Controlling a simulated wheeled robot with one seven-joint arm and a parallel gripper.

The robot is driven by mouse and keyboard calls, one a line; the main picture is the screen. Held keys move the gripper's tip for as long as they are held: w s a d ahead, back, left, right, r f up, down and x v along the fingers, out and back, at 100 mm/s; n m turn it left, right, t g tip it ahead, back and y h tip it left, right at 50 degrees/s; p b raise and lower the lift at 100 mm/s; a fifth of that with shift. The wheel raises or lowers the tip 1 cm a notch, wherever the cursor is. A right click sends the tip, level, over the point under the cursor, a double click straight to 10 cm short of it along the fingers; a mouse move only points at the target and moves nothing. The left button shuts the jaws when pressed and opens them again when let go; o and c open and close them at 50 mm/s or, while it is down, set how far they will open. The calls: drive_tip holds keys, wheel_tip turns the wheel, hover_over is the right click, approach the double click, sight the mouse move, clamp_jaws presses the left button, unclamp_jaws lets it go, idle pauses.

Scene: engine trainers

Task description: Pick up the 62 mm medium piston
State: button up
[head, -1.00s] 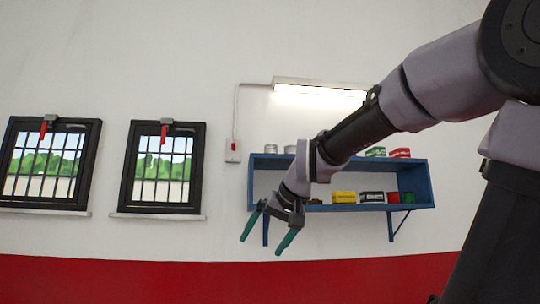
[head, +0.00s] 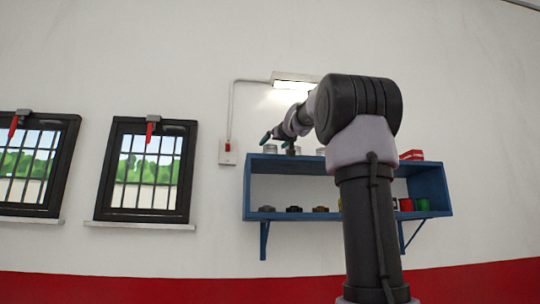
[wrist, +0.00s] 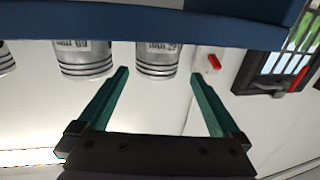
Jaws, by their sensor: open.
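Several silvery pistons stand on the top board of the blue shelf. The wrist view shows them upside down. One labelled piston (wrist: 158,58) appears in line with the gap between my fingers, and a wider-looking labelled piston (wrist: 82,60) is left of it. A third piston (wrist: 5,60) is cut by the left edge. The labels are too small to read surely, so I cannot tell which is the 62 mm medium one. My gripper (wrist: 160,74) is open and empty. In the head view my gripper (head: 276,140) is above the shelf's left end, near a piston (head: 269,149).
The blue shelf (head: 248,190) is on the white wall, with small dark parts and coloured items on its lower board. A red box (head: 411,155) stands on its top right. A wall switch (head: 228,152) and barred windows (head: 150,172) are to the left. My arm hides the shelf's middle.

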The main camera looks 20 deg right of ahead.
sight(270, 147)
drive_tip(key=w, duration=0.4)
drive_tip(key=w+d, duration=0.1)
drive_tip(key=w, duration=0.1)
drive_tip(key=shift+s+r, duration=0.1)
clamp_jaws()
